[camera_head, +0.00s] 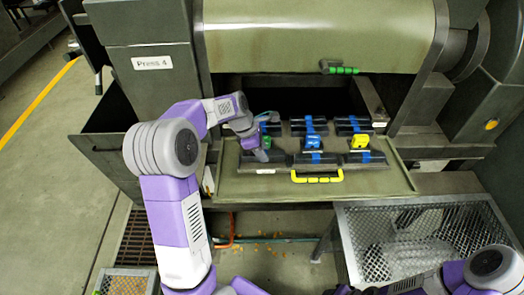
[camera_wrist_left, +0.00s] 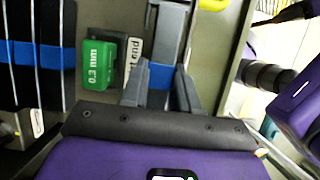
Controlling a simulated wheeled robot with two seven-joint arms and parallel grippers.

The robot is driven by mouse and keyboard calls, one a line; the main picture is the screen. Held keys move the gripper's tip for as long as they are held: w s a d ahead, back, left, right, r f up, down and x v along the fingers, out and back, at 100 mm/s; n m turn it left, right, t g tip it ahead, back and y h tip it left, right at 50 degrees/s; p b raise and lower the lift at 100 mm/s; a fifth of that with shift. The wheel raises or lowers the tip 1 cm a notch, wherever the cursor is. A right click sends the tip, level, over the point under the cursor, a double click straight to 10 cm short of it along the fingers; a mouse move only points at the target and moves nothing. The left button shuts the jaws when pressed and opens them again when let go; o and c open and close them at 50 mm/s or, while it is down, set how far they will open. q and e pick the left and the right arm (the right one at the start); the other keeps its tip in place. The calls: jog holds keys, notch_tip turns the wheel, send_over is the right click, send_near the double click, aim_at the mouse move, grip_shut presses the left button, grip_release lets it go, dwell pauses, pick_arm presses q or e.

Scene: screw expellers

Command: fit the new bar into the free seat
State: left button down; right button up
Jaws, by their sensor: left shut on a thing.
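My left gripper (camera_head: 262,152) is over the left end of the front row of a tray-like panel (camera_head: 230,186) under the press. In the left wrist view its two fingers (camera_wrist_left: 160,92) are shut on a grey bar (camera_wrist_left: 172,32) with a blue band. Whether this bar is fully down in a seat cannot be told. A green block marked 0.3 mm (camera_wrist_left: 103,62) lies beside the bar; it also shows in the head view (camera_head: 266,143). My right gripper (camera_head: 352,290) is dark and partly cut off at the bottom edge; its fingers are unclear.
More dark bars with blue bands (camera_head: 314,158) sit in two rows. A blue block (camera_head: 311,141) and a yellow block (camera_head: 360,141) lie between rows. A yellow handle (camera_head: 317,179) is at the panel's front. A mesh bin (camera_head: 448,240) stands at lower right.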

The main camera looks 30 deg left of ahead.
pick_arm(q)
jog(key=shift+f, duration=0.65)
jog(key=shift+c, duration=1.8)
grip_release()
notch_tip(320, 180, up, 10)
jog(key=p, duration=0.9)
jog(key=shift+p, duration=0.35)
